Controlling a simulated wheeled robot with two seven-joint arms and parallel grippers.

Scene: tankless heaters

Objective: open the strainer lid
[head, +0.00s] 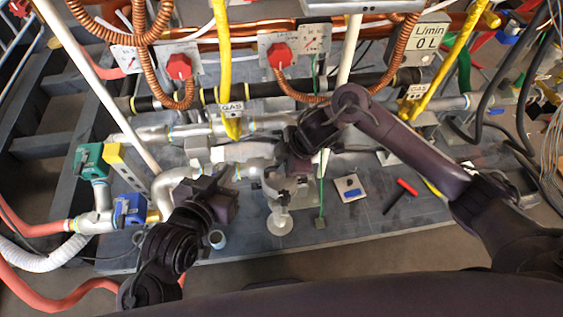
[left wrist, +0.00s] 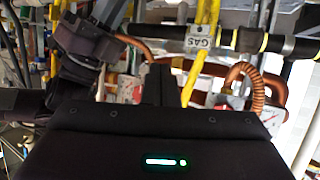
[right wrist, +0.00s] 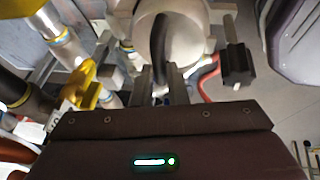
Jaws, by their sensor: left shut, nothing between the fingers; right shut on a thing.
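The strainer (head: 278,200) appears to be the silver fitting with a downward branch and round foot, mid-bench in the head view. In the right wrist view a large round pale metal body (right wrist: 190,35), probably the strainer with its lid, fills the top middle. A dark curved handle (right wrist: 159,45) runs down its front. My right gripper (right wrist: 160,85) is shut on this handle. In the head view my right gripper (head: 285,178) partly hides the fitting. My left gripper (head: 226,178) is shut and empty, left of it; its fingers also show in the left wrist view (left wrist: 158,85).
Silver pipes (head: 215,130) cross behind the grippers. A yellow gas pipe (head: 223,70) hangs down from above. A blue-handled valve (head: 130,208) stands at the left. A white card (head: 350,188) and red-black tool (head: 401,195) lie on the bench at right.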

